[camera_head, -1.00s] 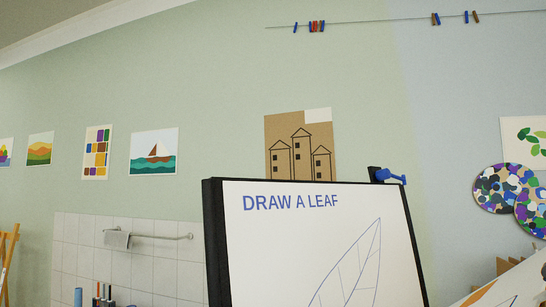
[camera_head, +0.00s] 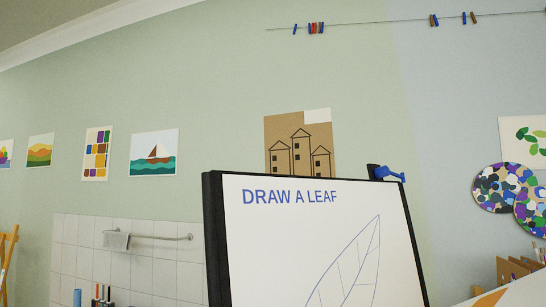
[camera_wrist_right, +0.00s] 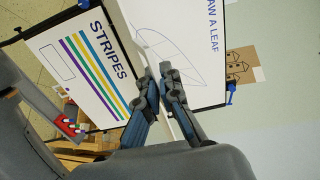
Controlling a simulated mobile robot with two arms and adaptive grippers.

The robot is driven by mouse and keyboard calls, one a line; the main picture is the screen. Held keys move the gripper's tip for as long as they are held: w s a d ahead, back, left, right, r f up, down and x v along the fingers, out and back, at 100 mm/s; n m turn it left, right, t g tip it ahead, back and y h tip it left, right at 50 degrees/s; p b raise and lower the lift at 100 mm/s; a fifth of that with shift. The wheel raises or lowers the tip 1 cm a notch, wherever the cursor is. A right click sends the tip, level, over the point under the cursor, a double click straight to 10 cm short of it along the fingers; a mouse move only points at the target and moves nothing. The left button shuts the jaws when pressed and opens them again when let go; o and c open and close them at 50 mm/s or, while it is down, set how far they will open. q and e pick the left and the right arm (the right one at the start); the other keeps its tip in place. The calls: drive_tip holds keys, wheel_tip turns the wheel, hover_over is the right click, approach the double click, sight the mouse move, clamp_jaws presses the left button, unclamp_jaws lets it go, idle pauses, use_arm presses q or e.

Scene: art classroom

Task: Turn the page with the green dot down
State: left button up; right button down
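The board (camera_head: 213,240) has a black frame and a white page headed DRAW A LEAF (camera_head: 300,240) with a leaf outline, in the head view. The leaf page (camera_wrist_right: 185,35) also shows sideways in the right wrist view, next to a board face headed STRIPES (camera_wrist_right: 75,70) with coloured lines. A pale sheet, seen nearly edge-on (camera_wrist_right: 127,25), runs between them. My right gripper (camera_wrist_right: 161,72) has its fingers close together on both sides of this sheet and appears shut on it. No green dot is visible. My left gripper is in neither view.
A blue clamp (camera_head: 388,174) sits at the board's top right corner. A white and orange shape (camera_head: 494,298) lies at the lower right; I cannot tell what it is. A towel rail (camera_head: 150,236) and pictures are on the wall behind.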

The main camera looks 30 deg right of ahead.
drive_tip(key=shift+s+d+f+b, duration=0.1)
drive_tip(key=shift+s+f+b, duration=0.35)
drive_tip(key=shift+f, duration=0.3)
drive_tip(key=shift+s+d+f+b, duration=0.1)
drive_tip(key=shift+s+f+b, duration=0.25)
drive_tip(key=shift+f, duration=0.35)
drive_tip(key=s+f+b, duration=0.3)
drive_tip(key=f+b, duration=0.5)
drive_tip(key=shift+s+d+f, duration=0.15)
drive_tip(key=shift+s+f, duration=0.25)
wheel_tip(320, 180, down, 9)
drive_tip(key=s+b, duration=0.1)
drive_tip(key=b, duration=0.9)
drive_tip(key=shift+s+d+f+b, duration=0.15)
drive_tip(key=shift+s+b, duration=0.2)
drive_tip(key=shift+b, duration=0.05)
